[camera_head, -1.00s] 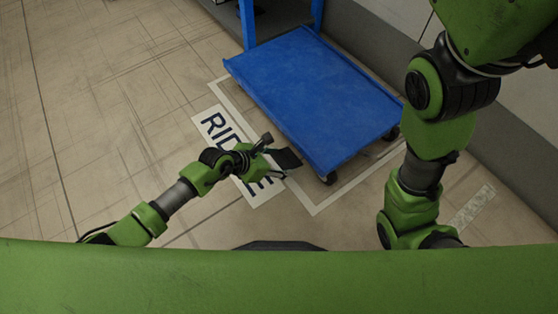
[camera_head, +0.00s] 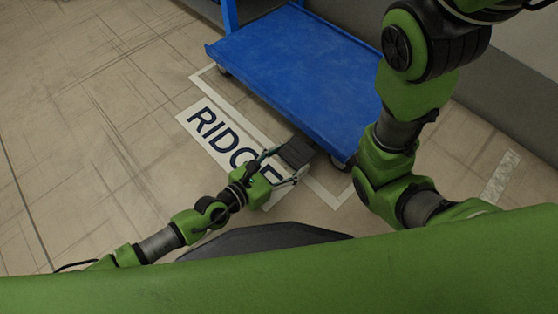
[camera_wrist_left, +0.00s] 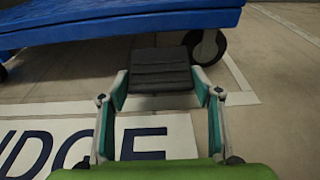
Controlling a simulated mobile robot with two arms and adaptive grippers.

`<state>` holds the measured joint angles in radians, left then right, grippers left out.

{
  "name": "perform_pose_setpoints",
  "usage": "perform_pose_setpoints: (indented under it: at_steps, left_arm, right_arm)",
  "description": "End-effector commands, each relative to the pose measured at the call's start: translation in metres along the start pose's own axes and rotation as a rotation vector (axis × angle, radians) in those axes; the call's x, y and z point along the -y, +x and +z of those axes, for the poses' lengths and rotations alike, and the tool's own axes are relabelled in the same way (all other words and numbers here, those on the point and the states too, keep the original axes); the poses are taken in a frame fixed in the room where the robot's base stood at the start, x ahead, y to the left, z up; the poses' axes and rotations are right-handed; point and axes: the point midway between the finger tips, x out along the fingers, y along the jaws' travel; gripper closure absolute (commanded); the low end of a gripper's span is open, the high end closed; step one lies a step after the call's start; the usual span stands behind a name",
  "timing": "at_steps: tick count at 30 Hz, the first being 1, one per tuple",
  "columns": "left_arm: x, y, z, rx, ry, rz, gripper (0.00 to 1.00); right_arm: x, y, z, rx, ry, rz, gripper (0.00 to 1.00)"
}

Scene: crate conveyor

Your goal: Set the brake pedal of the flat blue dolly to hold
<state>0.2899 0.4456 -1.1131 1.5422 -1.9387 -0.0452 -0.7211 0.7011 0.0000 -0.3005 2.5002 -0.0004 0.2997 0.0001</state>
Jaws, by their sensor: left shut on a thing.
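The flat blue dolly (camera_head: 300,75) stands on the floor, with an upright blue frame at its far left end; its deck edge also shows at the top of the left wrist view (camera_wrist_left: 110,25). The brake pedal (camera_head: 298,151), a black ribbed plate, sticks out below the deck's near edge. It fills the middle of the left wrist view (camera_wrist_left: 160,68). My left gripper (camera_head: 289,161) is shut on the pedal, one finger at each side. The pedal's pivot and link are hidden under the deck. My right arm (camera_head: 400,150) is raised at the right; its gripper is out of view.
A white floor sign (camera_head: 215,135) reading "RIDGE", its last letters partly covered by my left gripper, lies beside the dolly. White tape (camera_head: 330,195) outlines the bay. A dark caster (camera_wrist_left: 206,47) is right of the pedal. A grey wall is behind; open floor lies left.

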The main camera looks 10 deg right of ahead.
Motion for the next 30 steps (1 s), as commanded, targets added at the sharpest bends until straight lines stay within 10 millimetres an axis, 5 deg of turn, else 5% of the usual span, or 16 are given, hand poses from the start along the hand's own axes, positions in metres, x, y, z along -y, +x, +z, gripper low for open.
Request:
perform_pose_setpoints:
  at_steps: [27, 28, 30]
  left_arm:
    - [0.003, 0.01, -0.005, 0.097, 0.003, 0.003, 0.8]
    - [0.003, 0.01, -0.005, 0.097, 0.002, 0.003, 0.34]
    - [0.003, 0.01, -0.005, 0.097, 0.002, 0.003, 0.24]
  right_arm:
    - [0.004, -0.018, -0.007, 0.0, 0.0, 0.0, 1.0]
    - [0.004, -0.018, -0.006, 0.0, 0.0, 0.0, 1.0]
    - [0.004, -0.018, -0.006, 0.0, 0.0, 0.0, 1.0]
